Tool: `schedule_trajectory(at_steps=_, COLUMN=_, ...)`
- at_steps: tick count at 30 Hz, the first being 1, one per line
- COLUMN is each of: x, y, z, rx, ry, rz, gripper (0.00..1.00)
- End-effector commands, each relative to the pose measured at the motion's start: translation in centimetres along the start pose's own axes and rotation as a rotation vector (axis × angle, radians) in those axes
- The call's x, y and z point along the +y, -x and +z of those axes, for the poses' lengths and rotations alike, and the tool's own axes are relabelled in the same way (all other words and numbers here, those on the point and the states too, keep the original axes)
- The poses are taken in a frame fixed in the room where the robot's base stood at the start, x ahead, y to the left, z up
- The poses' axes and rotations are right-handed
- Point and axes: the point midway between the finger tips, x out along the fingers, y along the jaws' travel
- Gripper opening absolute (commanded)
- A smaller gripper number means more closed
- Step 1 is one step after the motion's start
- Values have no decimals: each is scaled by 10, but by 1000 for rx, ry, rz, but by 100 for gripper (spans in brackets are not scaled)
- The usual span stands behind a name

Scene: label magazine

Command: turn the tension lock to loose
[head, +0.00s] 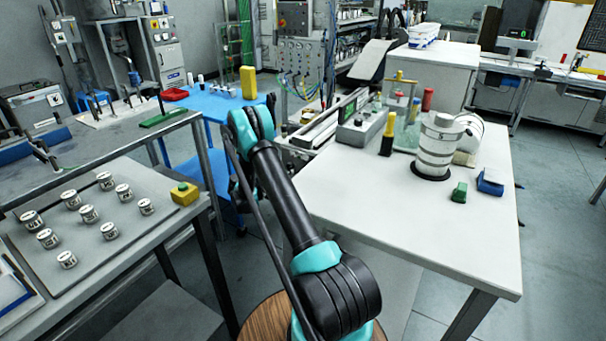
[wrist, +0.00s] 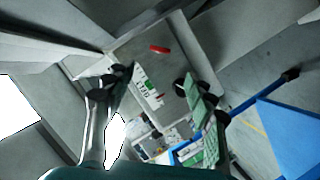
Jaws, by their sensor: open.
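My gripper (wrist: 150,84) shows in the wrist view with its two fingers spread wide and nothing between them. A small red bar (wrist: 159,49) lies beyond the fingertips on a grey surface, apart from them; it may be the tension lock, but I cannot tell for sure, and no loose mark is readable. A white panel with green and dark marks (wrist: 150,90) shows between the fingers. In the head view my arm reaches out between the two tables, and its own links mostly hide the gripper. No tension lock can be made out there.
A white table (head: 400,232) at right bears a white banded cylinder (head: 435,148), a green block (head: 459,192) and a blue box (head: 490,182). A grey bench (head: 110,262) at left bears several small cans and a yellow button box (head: 184,193). A blue table (head: 205,103) stands behind.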

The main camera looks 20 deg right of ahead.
Motion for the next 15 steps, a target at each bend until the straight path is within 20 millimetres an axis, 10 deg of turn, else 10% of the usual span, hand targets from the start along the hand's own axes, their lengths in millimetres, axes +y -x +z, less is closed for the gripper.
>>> schedule_trajectory(at_steps=15, x=0, y=-99, z=1, rx=-2, ry=-1, rz=2, gripper=55)
